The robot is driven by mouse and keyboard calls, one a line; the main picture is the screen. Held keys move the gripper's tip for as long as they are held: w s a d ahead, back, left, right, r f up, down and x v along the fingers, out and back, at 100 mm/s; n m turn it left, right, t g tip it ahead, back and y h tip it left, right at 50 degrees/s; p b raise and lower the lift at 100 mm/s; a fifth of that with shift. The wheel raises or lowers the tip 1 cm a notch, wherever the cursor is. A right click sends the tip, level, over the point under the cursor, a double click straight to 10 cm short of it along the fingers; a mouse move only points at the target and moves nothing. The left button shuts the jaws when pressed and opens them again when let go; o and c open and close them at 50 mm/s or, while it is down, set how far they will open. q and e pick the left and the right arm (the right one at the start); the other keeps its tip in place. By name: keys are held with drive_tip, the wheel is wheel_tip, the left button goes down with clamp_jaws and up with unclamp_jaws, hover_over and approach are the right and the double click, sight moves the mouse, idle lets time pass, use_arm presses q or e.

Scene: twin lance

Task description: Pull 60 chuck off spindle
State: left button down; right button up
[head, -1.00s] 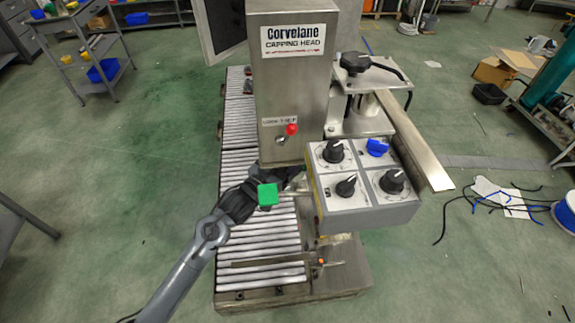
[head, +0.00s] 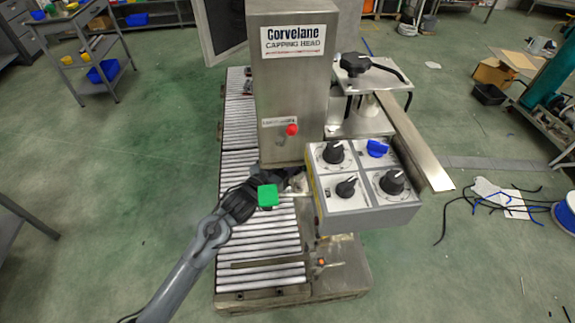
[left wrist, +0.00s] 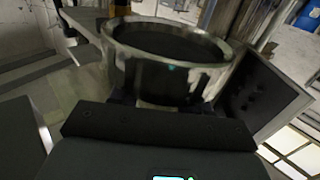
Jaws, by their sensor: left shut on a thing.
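A round metal cup-shaped chuck (left wrist: 165,80) with a bright rim and dark hollow fills the upper middle of the left wrist view. No size mark on it is readable. My left gripper (head: 288,181) is below the capping head (head: 290,90), left of the knob box, and is shut on the chuck. In the head view only a small pale part of the chuck (head: 299,184) shows beside the fingers. The spindle is hidden behind the head housing and my gripper, so I cannot tell whether chuck and spindle touch. My right gripper is not in view.
The grey knob box (head: 365,185) with black and blue knobs stands close right of my left gripper. A red-tipped lever (head: 291,130) sticks out on the housing above. The roller conveyor (head: 265,245) runs below. Open floor lies to the left.

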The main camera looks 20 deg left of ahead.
use_arm(q)
drive_tip(key=shift+f, duration=0.45)
idle(0.7)
drive_tip(key=shift+f+b, duration=0.55)
drive_tip(key=shift+f, duration=0.8)
